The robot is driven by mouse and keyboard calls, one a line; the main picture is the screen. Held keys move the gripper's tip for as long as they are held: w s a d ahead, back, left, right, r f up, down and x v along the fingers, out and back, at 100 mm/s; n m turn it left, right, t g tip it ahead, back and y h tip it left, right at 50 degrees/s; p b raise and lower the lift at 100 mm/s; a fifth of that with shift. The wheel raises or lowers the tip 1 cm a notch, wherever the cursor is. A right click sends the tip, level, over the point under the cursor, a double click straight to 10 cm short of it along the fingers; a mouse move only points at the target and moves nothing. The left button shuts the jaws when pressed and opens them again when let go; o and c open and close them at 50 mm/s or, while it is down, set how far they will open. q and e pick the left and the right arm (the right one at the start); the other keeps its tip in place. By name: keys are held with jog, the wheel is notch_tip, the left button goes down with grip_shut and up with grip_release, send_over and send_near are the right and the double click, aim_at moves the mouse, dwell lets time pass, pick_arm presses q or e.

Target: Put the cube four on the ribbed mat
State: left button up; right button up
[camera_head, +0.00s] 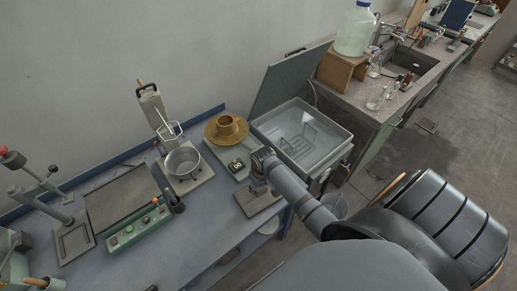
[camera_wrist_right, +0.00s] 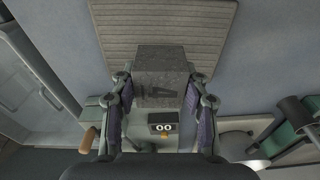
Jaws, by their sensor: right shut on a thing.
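The cube four (camera_wrist_right: 163,72) is a speckled grey block with a dark 4 on its face, in the right wrist view. My right gripper (camera_wrist_right: 161,92) is shut on it, with a finger on each side. The ribbed mat (camera_wrist_right: 165,22) is grey-beige with fine ridges and lies beyond the cube, partly covered by it. In the head view my right gripper (camera_head: 257,181) is over the mat (camera_head: 262,206), near its back edge. The cube is small and hard to make out there. I cannot tell how high it is above the mat. My left gripper is not in view.
A scale (camera_head: 232,157) with a 00 display carries a brass dish (camera_head: 226,128) just behind the mat. A grey tub (camera_head: 335,148) is to the right. Bench is clear before the mat.

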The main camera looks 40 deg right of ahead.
aim_at(259, 190)
jog(key=shift+w+a+f, duration=0.1)
jog(key=shift+w+f, duration=0.05)
jog(key=shift+f, duration=1.55)
jog(key=shift+f, duration=0.1)
jog(key=o, duration=1.4)
jog(key=r, duration=0.4)
jog(key=s+r, duration=0.1)
jog(key=r, duration=0.7)
jog(key=shift+s+r+b, duration=0.1)
jog(key=shift+s+b, duration=0.15)
jog(key=shift+b, duration=0.05)
jog(key=shift+s, duration=0.1)
